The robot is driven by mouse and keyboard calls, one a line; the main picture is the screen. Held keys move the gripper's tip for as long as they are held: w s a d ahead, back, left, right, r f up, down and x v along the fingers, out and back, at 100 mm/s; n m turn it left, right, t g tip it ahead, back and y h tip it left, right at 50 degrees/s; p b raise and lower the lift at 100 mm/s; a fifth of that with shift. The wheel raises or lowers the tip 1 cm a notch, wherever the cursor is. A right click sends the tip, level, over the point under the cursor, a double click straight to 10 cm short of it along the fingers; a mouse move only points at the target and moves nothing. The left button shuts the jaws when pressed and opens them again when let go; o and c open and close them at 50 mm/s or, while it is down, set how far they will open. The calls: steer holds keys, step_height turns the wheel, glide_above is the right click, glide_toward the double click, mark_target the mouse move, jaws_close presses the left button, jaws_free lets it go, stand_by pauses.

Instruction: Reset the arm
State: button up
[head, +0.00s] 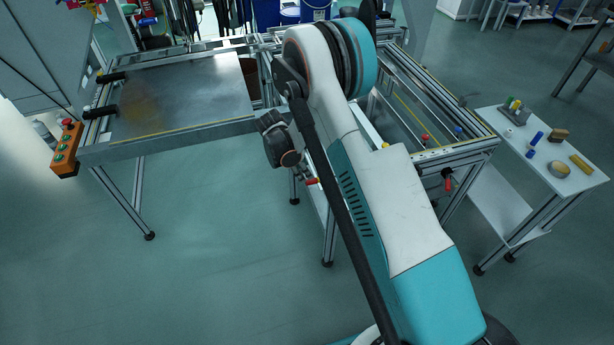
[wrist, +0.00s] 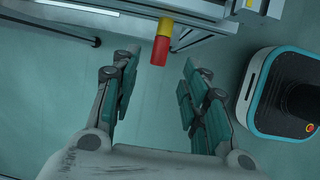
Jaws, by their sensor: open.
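My arm spans the middle of the head view, bent at a large teal-ringed joint, and its dark wrist hangs to the left of the upper link. My gripper (wrist: 161,72) is open in the wrist view, with its two teal-padded fingers spread wide and nothing between the pads. In the head view only part of it shows beside the arm. A red and yellow handle (wrist: 161,48) sticks out from the fixture frame just ahead of the fingertips, apart from them. The handle also shows in the head view (head: 312,181), close to my gripper.
The panel fixture's metal plate (head: 180,96) lies at the left, with an orange button box (head: 66,149) at its corner. An aluminium-framed bay (head: 427,100) is behind my arm. A small white side table (head: 540,165) with several items stands right. The floor in front is clear.

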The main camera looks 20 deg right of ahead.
steer(key=s+r+m+t+y, duration=0.1)
steer(key=s+r+m, duration=0.35)
steer(key=r, duration=0.95)
steer(key=s+r+m+t+y, duration=0.1)
steer(key=s+r+m, duration=0.3)
steer(key=r, duration=0.9)
steer(key=s+r+m+t+y, duration=0.1)
steer(key=s+r+m, duration=0.3)
steer(key=s, duration=0.8)
steer(key=s+r+m+t+y, duration=0.1)
steer(key=s+r+m+t, duration=0.2)
steer(key=s, duration=0.9)
steer(key=shift+s+a+r+m, duration=0.2)
steer(key=shift+s+r+m, duration=0.2)
steer(key=shift+r+m, duration=0.55)
steer(key=shift+f, duration=0.25)
